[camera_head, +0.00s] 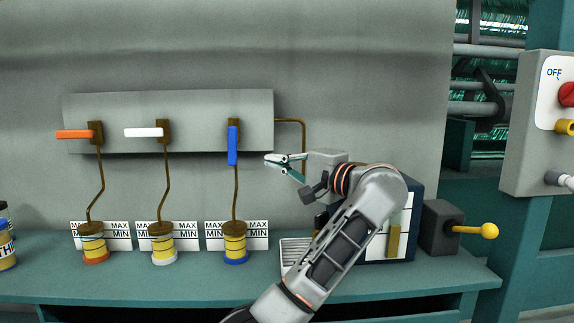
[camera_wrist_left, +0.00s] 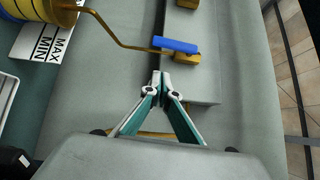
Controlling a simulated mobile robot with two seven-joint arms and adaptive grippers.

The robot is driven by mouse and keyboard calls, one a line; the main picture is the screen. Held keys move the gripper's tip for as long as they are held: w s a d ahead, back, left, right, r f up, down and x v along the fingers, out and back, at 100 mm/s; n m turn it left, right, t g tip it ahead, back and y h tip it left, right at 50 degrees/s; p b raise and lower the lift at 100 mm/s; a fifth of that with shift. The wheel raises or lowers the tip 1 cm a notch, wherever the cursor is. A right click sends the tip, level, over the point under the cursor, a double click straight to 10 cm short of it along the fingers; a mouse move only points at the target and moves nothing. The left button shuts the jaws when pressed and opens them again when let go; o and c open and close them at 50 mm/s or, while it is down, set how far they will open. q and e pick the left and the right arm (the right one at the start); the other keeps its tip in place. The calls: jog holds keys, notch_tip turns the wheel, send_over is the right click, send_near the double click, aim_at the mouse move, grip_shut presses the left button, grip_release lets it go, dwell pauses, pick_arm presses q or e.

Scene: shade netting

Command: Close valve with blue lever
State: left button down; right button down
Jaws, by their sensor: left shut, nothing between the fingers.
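The blue lever (camera_head: 233,146) hangs straight down from its brown valve on the grey wall panel, in line with the pipe below it. In the left wrist view the blue lever (camera_wrist_left: 175,45) lies just beyond my fingertips. My left gripper (camera_head: 270,160) is to the right of the lever, pointing left at about the height of its lower end, with a gap between. In the left wrist view my left gripper (camera_wrist_left: 161,76) has its fingertips together, with nothing between them. My right gripper is not in view.
An orange lever (camera_head: 75,134) and a white lever (camera_head: 144,132) stick out horizontally to the left. Yellow-banded jars (camera_head: 235,246) stand under the valves on the green bench (camera_head: 150,287). A bent brown pipe (camera_head: 303,135) is right of the panel. A dark box with a yellow knob (camera_head: 489,231) stands right.

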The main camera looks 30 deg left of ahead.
aim_at(232, 146)
pick_arm(q)
jog(key=s+a, duration=0.1)
jog(key=a, duration=0.6)
jog(key=shift+s+r+p, duration=0.15)
jog(key=shift+r+p, duration=0.05)
jog(key=shift+p, duration=0.25)
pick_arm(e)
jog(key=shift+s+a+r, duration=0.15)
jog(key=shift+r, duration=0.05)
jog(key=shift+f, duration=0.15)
pick_arm(q)
jog(key=shift+a+f+m+y+b, duration=0.15)
jog(key=shift+f+m+y+b, duration=0.15)
jog(key=shift+b, duration=0.1)
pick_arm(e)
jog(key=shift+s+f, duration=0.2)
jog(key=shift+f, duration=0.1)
pick_arm(q)
jog(key=shift+s+a, duration=0.1)
jog(key=shift+s, duration=0.05)
jog(key=shift+f+m+y+b, duration=0.1)
jog(key=shift+m+y+b, duration=0.2)
jog(key=shift+b, duration=0.05)
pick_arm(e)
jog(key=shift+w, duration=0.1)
